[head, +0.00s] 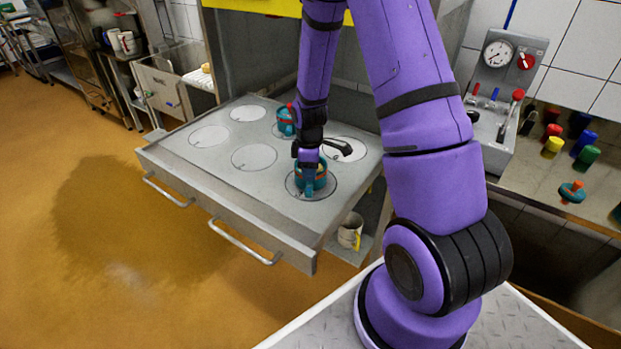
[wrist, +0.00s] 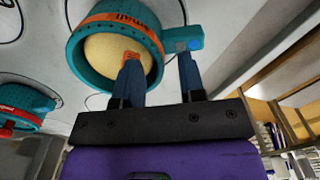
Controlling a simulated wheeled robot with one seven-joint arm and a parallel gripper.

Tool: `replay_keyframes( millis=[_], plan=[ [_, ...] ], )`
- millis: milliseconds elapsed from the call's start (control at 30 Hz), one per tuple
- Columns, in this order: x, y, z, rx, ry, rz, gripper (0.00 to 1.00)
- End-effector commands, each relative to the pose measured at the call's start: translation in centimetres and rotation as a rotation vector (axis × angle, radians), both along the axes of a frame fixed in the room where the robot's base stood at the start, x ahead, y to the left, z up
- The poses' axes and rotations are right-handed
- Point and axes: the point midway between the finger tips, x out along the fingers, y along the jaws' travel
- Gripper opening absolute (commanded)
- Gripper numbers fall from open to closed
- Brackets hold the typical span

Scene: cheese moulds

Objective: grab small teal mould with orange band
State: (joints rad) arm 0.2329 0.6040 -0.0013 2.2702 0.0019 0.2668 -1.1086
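The teal mould with an orange band (wrist: 115,40) stands on the grey press table, inside a marked circle. Dark lettering on its band appears upside down, and pale cheese-coloured filling shows inside. In the head view the mould (head: 318,184) is partly hidden by my gripper (head: 308,164), which is directly above it. In the wrist view my gripper's two blue fingers (wrist: 158,58) are apart. One finger overlaps the mould's opening and the other is near its side lug. I cannot tell whether either touches it.
A second teal mould with red parts (head: 286,121) stands farther back; it also shows in the wrist view (wrist: 22,104). A gauge panel (head: 507,72) and coloured pieces (head: 552,146) are at right. A metal cup (head: 349,232) is below.

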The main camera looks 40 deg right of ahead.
Motion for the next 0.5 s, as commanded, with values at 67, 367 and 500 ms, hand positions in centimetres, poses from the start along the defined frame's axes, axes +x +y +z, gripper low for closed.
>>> replay_keyframes(
  millis=[67, 367, 500],
  plan=[
    [-0.01, 0.01, -0.54, 0.000, 0.000, 0.000, 0.37],
    [0.02, -0.02, -0.77, -0.001, -0.001, -0.001, 0.32],
    [0.02, -0.02, -0.76, -0.001, -0.001, -0.001, 0.00]
  ],
)
